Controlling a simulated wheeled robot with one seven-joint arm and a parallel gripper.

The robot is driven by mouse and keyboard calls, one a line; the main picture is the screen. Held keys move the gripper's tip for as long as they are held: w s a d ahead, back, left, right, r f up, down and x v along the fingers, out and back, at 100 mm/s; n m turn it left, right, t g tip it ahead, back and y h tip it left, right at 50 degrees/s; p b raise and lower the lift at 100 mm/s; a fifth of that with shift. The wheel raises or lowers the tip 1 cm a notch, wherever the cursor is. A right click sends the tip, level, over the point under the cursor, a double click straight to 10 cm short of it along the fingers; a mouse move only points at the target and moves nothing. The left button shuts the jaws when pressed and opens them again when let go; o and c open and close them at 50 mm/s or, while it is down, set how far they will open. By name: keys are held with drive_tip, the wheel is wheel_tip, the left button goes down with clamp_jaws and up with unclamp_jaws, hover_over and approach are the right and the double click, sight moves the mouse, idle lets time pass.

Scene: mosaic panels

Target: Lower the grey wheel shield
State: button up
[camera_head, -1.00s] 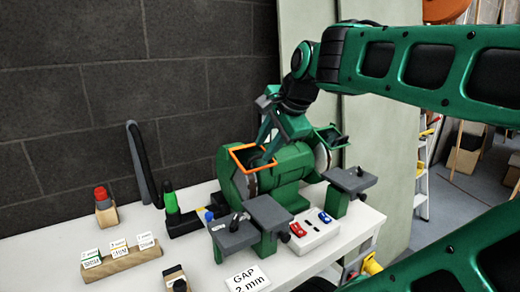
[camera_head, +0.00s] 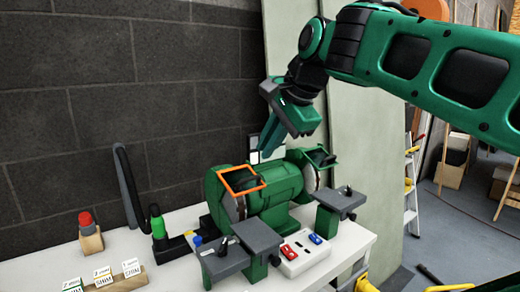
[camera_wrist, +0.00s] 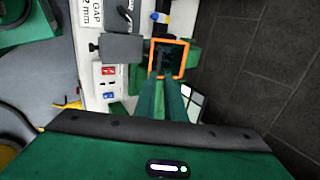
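A green bench grinder (camera_head: 275,188) stands on the white bench with a wheel at each end. An orange-framed shield (camera_head: 241,181) sits tilted over the left wheel (camera_head: 234,207); a dark green-framed shield (camera_head: 320,157) sits over the right wheel (camera_head: 310,179). The wheels are too small to compare their greys surely. My gripper (camera_head: 304,128) hangs above and behind the grinder, apart from both shields.
Tool rests (camera_head: 255,237) and (camera_head: 340,198) stick out in front of the wheels. A switch box (camera_head: 301,250) with red and blue switches lies between them. A black upright arm (camera_head: 129,185) and a green-topped bottle (camera_head: 157,222) stand left. The dark block wall is close behind.

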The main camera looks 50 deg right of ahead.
drive_tip(key=a+f+n+g, duration=0.1)
drive_tip(key=f+n, duration=0.1)
drive_tip(key=f, duration=0.3)
drive_tip(key=s+a+f+n+g, duration=0.1)
drive_tip(key=f+n, duration=0.2)
drive_tip(key=f, duration=0.2)
drive_tip(key=a+f+n+g+y, duration=0.1)
drive_tip(key=f+n, duration=0.1)
drive_tip(key=f, duration=0.3)
drive_tip(key=shift+s+a+n+g, duration=0.15)
drive_tip(key=shift+a+n+g, duration=0.1)
drive_tip(key=shift+n+g, duration=0.05)
clamp_jaws()
drive_tip(key=s+a+f+n+g, duration=0.3)
drive_tip(key=s+f+n, duration=0.2)
drive_tip(key=f, duration=0.5)
drive_tip(key=shift+s+a+f+n+y, duration=0.2)
drive_tip(key=shift+s+f+n+y, duration=0.15)
drive_tip(key=shift+n, duration=0.65)
drive_tip(key=shift+s, duration=0.25)
